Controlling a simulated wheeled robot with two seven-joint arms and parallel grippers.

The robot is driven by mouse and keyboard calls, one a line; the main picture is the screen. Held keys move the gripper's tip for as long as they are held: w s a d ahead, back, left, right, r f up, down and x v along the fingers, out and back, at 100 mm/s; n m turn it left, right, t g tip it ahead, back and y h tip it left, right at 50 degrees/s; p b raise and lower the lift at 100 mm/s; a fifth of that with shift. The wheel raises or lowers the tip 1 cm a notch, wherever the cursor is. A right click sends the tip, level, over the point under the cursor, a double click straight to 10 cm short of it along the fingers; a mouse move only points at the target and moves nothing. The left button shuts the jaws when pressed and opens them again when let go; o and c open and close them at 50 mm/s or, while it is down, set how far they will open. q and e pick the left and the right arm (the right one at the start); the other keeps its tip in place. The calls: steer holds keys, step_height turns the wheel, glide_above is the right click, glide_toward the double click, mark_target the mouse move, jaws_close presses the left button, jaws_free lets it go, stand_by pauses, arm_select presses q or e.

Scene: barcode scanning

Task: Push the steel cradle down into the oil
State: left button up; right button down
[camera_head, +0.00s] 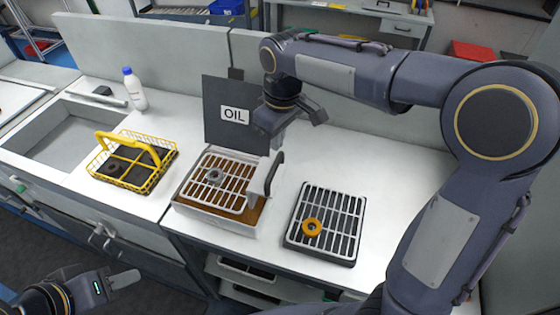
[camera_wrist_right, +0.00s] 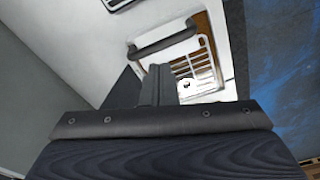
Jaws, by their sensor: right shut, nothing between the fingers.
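The steel cradle (camera_head: 232,173), a pale slatted rack with a dark handle (camera_head: 276,172) on its right side, sits in the oil bath (camera_head: 182,200). Brown oil shows between its slats, and a grey ring (camera_head: 214,176) lies on it. How deep the cradle sits is hard to tell. My right gripper (camera_head: 277,138) is shut and empty, above the back right of the bath near the OIL sign. In the right wrist view its fingers (camera_wrist_right: 156,85) overlap the cradle and handle (camera_wrist_right: 163,43); contact is unclear. My left gripper (camera_head: 125,279) is low at the left, away from the bath.
A yellow wire basket (camera_head: 148,181) stands left of the bath, beside a sink (camera_head: 65,140). A black rack (camera_head: 295,238) with an orange ring (camera_head: 312,227) stands to the right. The dark OIL sign (camera_head: 222,95) rises behind the bath. A white bottle (camera_head: 136,95) stands at the back.

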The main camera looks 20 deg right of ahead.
mark_target(277, 167)
steer(key=f+b, duration=0.1)
steer(key=f, duration=0.4)
steer(key=shift+w+a+f+b, duration=0.15)
steer(key=shift+w+f+b, duration=0.05)
steer(key=shift+f+b, duration=0.7)
steer(key=shift+f, duration=0.1)
step_height(277, 167, down, 6)
steer(key=b, duration=0.4)
steer(key=shift+r, duration=0.4)
steer(key=shift+s+d+r, duration=0.25)
steer(key=shift+s+d, duration=0.15)
steer(key=shift+s, duration=0.2)
steer(key=shift+s+d+r, duration=0.25)
steer(key=shift+s+d, duration=0.15)
steer(key=shift+s, duration=0.15)
